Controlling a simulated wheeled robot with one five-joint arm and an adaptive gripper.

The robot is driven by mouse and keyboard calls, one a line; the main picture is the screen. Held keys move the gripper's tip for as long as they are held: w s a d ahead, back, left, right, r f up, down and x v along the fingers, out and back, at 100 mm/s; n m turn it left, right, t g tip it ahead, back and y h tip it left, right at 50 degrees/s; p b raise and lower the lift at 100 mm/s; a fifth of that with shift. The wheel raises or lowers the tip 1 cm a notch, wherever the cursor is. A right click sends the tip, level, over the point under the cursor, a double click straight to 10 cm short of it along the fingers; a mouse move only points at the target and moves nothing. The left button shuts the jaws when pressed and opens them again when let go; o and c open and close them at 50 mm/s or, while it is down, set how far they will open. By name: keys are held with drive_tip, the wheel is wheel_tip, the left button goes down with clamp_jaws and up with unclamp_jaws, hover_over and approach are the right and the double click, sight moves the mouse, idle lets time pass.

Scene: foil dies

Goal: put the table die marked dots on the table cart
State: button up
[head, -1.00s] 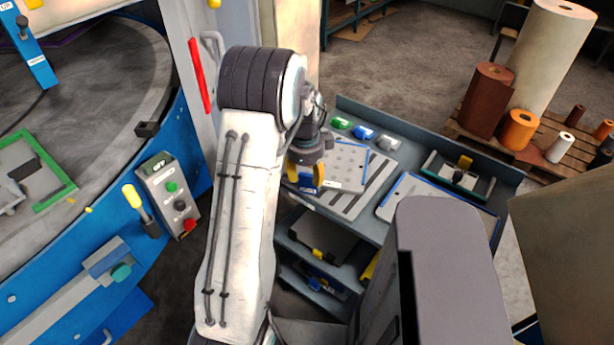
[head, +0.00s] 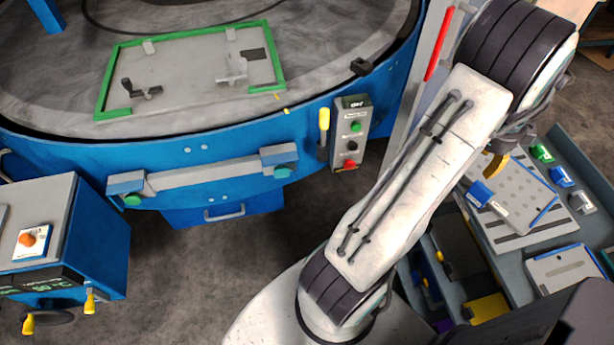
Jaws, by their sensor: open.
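A grey plate with rows of dots and a blue edge (head: 520,188) lies on the top of the dark grey cart (head: 585,155) at the right; my arm covers part of its left side. My gripper (head: 488,182) is largely hidden behind my arm. Its yellow and blue parts show over the left part of the dotted plate, and it is open. I cannot tell whether it touches the plate. A small white label (head: 501,208) shows on the plate near the blue part.
Another pale plate (head: 562,268) lies nearer on the cart, and several green, blue and grey small blocks (head: 560,176) line its far side. The round blue-sided machine table (head: 340,60) bears an empty-looking green frame (head: 185,38) with clamps. A blue control cabinet (head: 95,240) stands left. Open floor lies between.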

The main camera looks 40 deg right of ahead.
drive_tip(key=w+a+r+n+t, duration=0.1)
drive_tip(key=w+a+r+n, duration=0.25)
drive_tip(key=w, duration=0.35)
drive_tip(key=w+a+r+n, duration=0.3)
drive_tip(key=w+a+n, duration=0.2)
drive_tip(key=w, duration=0.3)
drive_tip(key=w+a+r+n+t, duration=0.1)
drive_tip(key=w+a+r+n, duration=0.1)
drive_tip(key=w+a+n, duration=0.3)
drive_tip(key=w+a+r+n, duration=0.2)
drive_tip(key=w+a+n, duration=0.1)
drive_tip(key=a, duration=0.5)
drive_tip(key=s+a+r+n+t+y, duration=0.1)
drive_tip(key=s+a+n, duration=0.1)
drive_tip(key=a+n, duration=0.7)
drive_tip(key=s+a+r+n+t, duration=0.1)
drive_tip(key=s+a+n, duration=0.2)
drive_tip(key=a+n, duration=0.6)
drive_tip(key=shift+a+y, duration=0.4)
drive_tip(key=shift+a, duration=2.15)
drive_tip(key=shift+d+n, duration=0.1)
drive_tip(key=shift+n, duration=0.15)
